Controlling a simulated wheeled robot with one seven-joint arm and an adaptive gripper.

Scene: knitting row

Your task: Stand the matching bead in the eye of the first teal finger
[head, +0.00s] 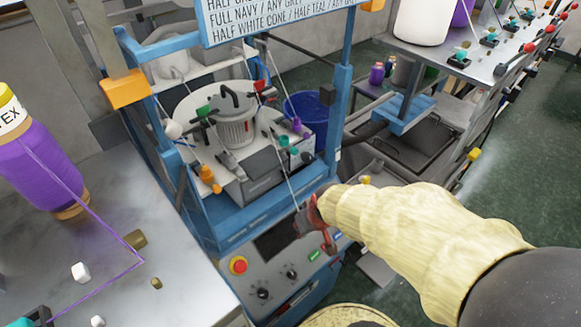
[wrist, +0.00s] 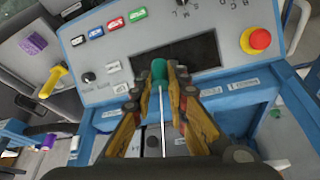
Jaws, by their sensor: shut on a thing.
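My gripper (head: 318,218) is over the front control panel of the blue-framed machine in the head view. In the wrist view my gripper (wrist: 168,88) is closed around a small teal piece (wrist: 159,72) at its fingertips, apparently the bead. A thin pale line runs from this piece back between the fingers. My fingers hide the held piece in the head view.
The control panel (wrist: 110,68) has a dark screen (wrist: 185,58) and a red stop button (wrist: 259,38). Blue posts (head: 340,110) frame the machine. A grey table (head: 185,265) at left holds a purple yarn cone (head: 38,150) and small loose pieces.

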